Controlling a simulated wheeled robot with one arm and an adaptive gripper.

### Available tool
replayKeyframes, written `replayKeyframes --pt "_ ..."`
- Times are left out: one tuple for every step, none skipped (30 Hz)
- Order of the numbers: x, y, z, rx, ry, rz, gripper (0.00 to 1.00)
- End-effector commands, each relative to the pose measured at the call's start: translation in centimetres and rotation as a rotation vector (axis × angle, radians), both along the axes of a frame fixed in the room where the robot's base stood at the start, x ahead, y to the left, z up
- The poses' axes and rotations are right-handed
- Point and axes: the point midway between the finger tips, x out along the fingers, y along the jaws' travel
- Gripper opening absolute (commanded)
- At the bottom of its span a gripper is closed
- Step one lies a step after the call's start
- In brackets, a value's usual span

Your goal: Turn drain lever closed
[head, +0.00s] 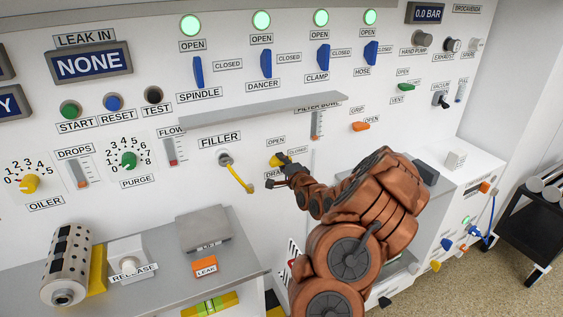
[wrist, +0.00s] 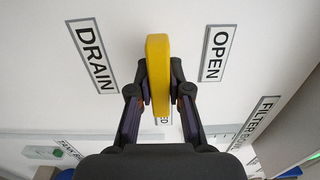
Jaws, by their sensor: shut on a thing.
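The yellow drain lever (wrist: 158,70) stands upright in the wrist view between the DRAIN label (wrist: 91,56) and the OPEN label (wrist: 216,53). My gripper (wrist: 160,95) is shut on the lever, one finger on each side. The lever and fingers partly hide a label behind them. In the head view the lever (head: 275,161) shows as a small yellow piece below the OPEN label (head: 276,140) and left of the CLOSED label (head: 298,150). My gripper (head: 282,169) is at it, and my arm covers the panel to the lower right.
The filler port (head: 225,159) with its hanging yellow lever is just left of my gripper. A grey ledge (head: 262,108) juts out above. A bench with a grey block (head: 203,230) lies below left.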

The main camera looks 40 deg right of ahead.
Motion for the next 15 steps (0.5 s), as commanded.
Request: replayKeyframes --pt "0.03 0.10 -0.12 0.003 0.001 0.002 0.00" --pt "0.03 0.10 -0.12 0.003 0.001 0.002 0.19" --pt "0.03 0.10 -0.11 0.002 0.002 0.002 0.23" --pt "0.03 0.09 -0.11 0.002 0.002 0.001 0.26" --pt "0.03 0.09 -0.10 0.002 0.002 0.001 0.29" --pt "0.02 0.07 -0.09 0.002 0.002 0.001 0.33" --pt "0.02 0.07 -0.08 0.002 0.002 0.001 0.36" --pt "0.02 0.06 -0.07 0.001 0.001 0.001 0.39" --pt "0.02 0.05 -0.07 0.001 0.001 0.001 0.43" --pt "0.02 0.05 -0.06 0.001 0.001 0.001 0.43" --pt "0.02 0.05 -0.05 0.001 0.001 0.001 0.43" --pt "0.01 0.03 -0.05 0.000 0.001 0.000 0.43" --pt "0.01 0.03 -0.04 0.000 0.001 0.000 0.43" --pt "0.01 0.03 -0.04 0.000 0.001 0.000 0.43" --pt "0.01 0.03 -0.03 0.000 0.001 0.000 0.43"
